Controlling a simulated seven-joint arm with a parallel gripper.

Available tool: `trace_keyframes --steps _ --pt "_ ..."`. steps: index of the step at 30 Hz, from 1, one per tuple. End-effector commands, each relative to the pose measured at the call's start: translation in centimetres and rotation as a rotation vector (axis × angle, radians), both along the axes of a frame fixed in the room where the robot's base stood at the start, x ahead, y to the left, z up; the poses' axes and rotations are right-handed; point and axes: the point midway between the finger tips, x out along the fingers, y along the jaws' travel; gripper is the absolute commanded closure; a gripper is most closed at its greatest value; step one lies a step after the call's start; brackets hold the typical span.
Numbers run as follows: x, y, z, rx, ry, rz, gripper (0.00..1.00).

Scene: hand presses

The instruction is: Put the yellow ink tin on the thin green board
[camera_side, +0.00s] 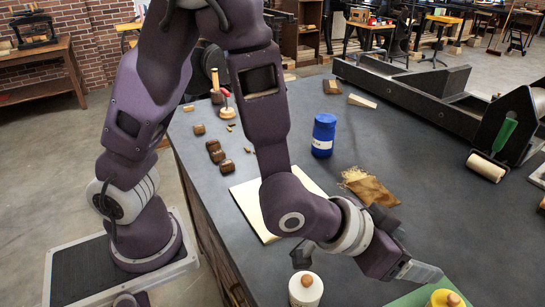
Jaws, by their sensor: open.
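The yellow ink tin (445,300) is at the bottom edge of the view, its lower part cut off. It has a pale round knob on top. The thin green board (415,298) shows around it, and the tin appears to stand on the board, though their contact is out of view. My gripper (425,272) is open just above and behind the tin, apart from its knob. The finger gap is hard to see from this side, and nothing shows held in it.
A white tin (305,289) stands left of the board. A blue tin (323,135), a brown cloth (371,189) and a pale sheet (247,204) lie farther back. The table between is clear.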

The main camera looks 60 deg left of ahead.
Motion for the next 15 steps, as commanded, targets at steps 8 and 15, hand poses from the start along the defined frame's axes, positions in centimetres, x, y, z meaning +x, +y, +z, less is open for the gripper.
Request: trace_keyframes --steps 8,15 --pt "-8.3 14.9 11.0 0.058 0.269 0.093 0.29" --pt "-19.0 22.2 11.5 0.192 0.429 0.222 0.29"
